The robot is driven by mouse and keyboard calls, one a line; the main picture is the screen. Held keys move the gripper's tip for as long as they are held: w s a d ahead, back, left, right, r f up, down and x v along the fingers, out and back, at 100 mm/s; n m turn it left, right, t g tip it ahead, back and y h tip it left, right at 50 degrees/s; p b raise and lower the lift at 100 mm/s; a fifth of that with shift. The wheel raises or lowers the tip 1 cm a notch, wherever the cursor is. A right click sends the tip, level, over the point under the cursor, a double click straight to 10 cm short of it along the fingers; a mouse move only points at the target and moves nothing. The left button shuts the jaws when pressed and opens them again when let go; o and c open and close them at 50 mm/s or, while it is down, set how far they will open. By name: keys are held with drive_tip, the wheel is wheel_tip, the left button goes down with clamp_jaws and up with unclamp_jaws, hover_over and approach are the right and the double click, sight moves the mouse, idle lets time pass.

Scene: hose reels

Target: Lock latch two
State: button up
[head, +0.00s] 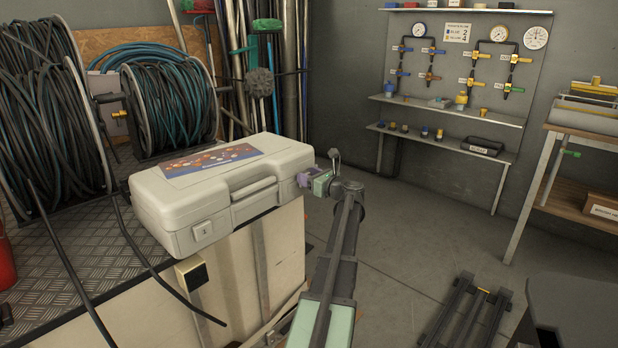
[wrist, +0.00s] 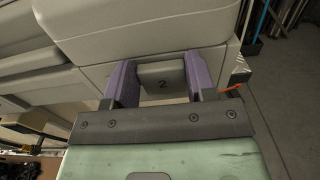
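A closed grey plastic case (head: 222,190) lies on the bench, with a handle (head: 254,197) on its front and a colourful label on its lid. Latch one (head: 204,229) is at the left end of the front. In the wrist view, latch two (wrist: 162,84), a grey tab marked 2, is on the case wall between the purple fingers of my gripper (wrist: 162,72). The fingers are open, one on each side of the tab, with small gaps visible. In the head view, my gripper (head: 307,179) is at the right end of the case front and hides latch two.
Hose reels (head: 170,105) stand behind the case at left. A loose black hose (head: 140,240) hangs over the bench's front edge. A valve board (head: 465,65) with shelves is on the far wall, and a wooden workbench (head: 580,200) stands at right. The floor between is mostly clear.

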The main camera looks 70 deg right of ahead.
drive_tip(key=c, duration=0.6)
drive_tip(key=a, duration=0.1)
drive_tip(key=w+a, duration=0.1)
drive_tip(key=a, duration=0.2)
drive_tip(key=shift+w+a, duration=0.15)
drive_tip(key=shift+w, duration=0.1)
drive_tip(key=o, duration=1.3)
approach(293, 178)
drive_tip(key=v, duration=0.3)
drive_tip(key=shift+s+a, duration=0.15)
drive_tip(key=shift+s, duration=0.15)
